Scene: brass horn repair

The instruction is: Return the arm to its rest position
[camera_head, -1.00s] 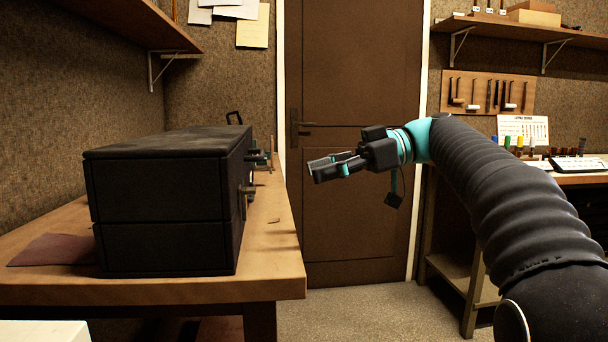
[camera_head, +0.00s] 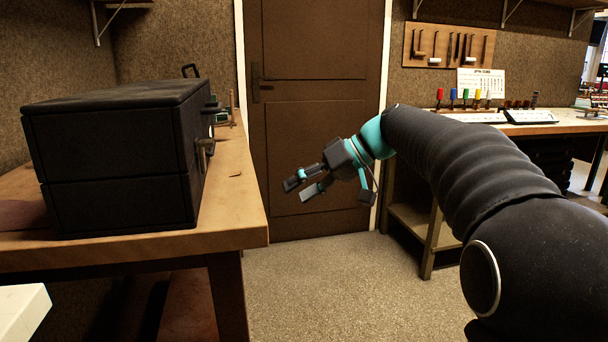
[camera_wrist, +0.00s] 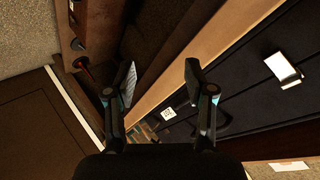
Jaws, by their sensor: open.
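My gripper (camera_head: 304,188) is open and empty in the head view. It hangs in free air in front of the brown door, to the right of the left wooden table. My arm reaches in from the right. In the wrist view, the two fingers of my gripper (camera_wrist: 158,82) are spread apart with nothing between them. That view is rolled, and the dark case and table edge lie beyond the fingers.
A black case (camera_head: 120,160) stands on the left wooden table (camera_head: 240,215). The door (camera_head: 315,110) is behind my gripper. A workbench (camera_head: 575,125) with bottles and trays stands at the right. The floor (camera_head: 330,285) between the tables is clear.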

